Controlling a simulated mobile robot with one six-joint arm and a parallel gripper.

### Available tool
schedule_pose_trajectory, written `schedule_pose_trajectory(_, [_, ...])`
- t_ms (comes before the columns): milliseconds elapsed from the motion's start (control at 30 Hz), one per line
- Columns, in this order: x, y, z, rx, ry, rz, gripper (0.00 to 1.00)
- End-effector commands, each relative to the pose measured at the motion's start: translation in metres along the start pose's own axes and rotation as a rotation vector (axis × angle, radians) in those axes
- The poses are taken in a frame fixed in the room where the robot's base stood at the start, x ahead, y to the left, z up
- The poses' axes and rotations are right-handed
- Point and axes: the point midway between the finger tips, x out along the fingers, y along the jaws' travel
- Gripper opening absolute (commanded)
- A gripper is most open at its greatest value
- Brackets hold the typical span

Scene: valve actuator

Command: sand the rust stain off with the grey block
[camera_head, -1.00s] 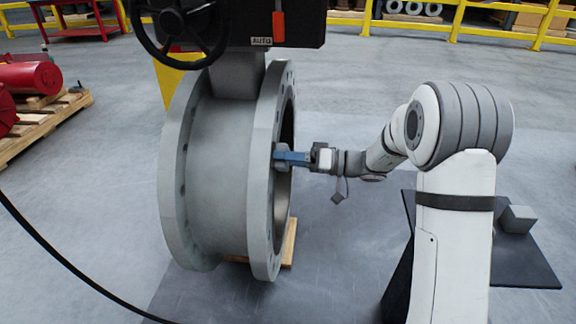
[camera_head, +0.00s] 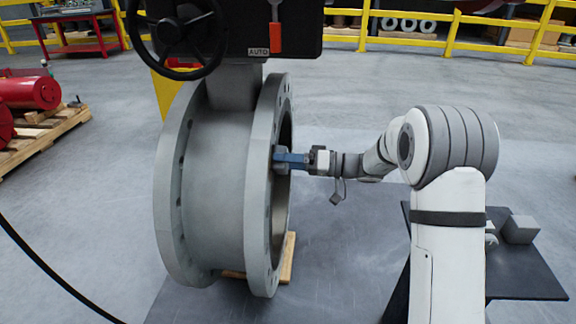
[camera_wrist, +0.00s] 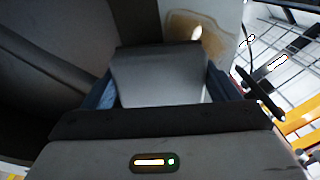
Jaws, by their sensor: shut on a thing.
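My gripper (camera_head: 282,158) reaches in from the right, against or very near the face of the grey valve's near flange (camera_head: 262,215). In the wrist view its blue fingers (camera_wrist: 158,88) are shut on a grey block (camera_wrist: 158,72), one finger on each side. The rust stain (camera_wrist: 216,42) is a tan-brown patch on the pale grey surface just beyond the block, toward the upper right. The block hides part of this surface; I cannot tell whether it touches it. The stain does not show in the head view.
A black handwheel (camera_head: 180,38) and dark actuator box (camera_head: 262,30) sit above the valve. A dark table (camera_head: 525,272) at the right carries another grey block (camera_head: 521,229). A wooden support (camera_head: 288,258) lies under the valve. A black cable crosses the floor at lower left.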

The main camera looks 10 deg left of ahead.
Motion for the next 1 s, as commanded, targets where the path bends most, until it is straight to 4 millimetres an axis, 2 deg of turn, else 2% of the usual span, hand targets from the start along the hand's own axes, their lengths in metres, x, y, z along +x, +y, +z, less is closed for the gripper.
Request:
schedule_pose_trajectory(333, [0.0,-0.018,0.019,-0.001,-0.005,-0.004,0.64])
schedule_pose_trajectory(1000, [-0.002,-0.043,0.043,0.0,-0.003,-0.002,0.64])
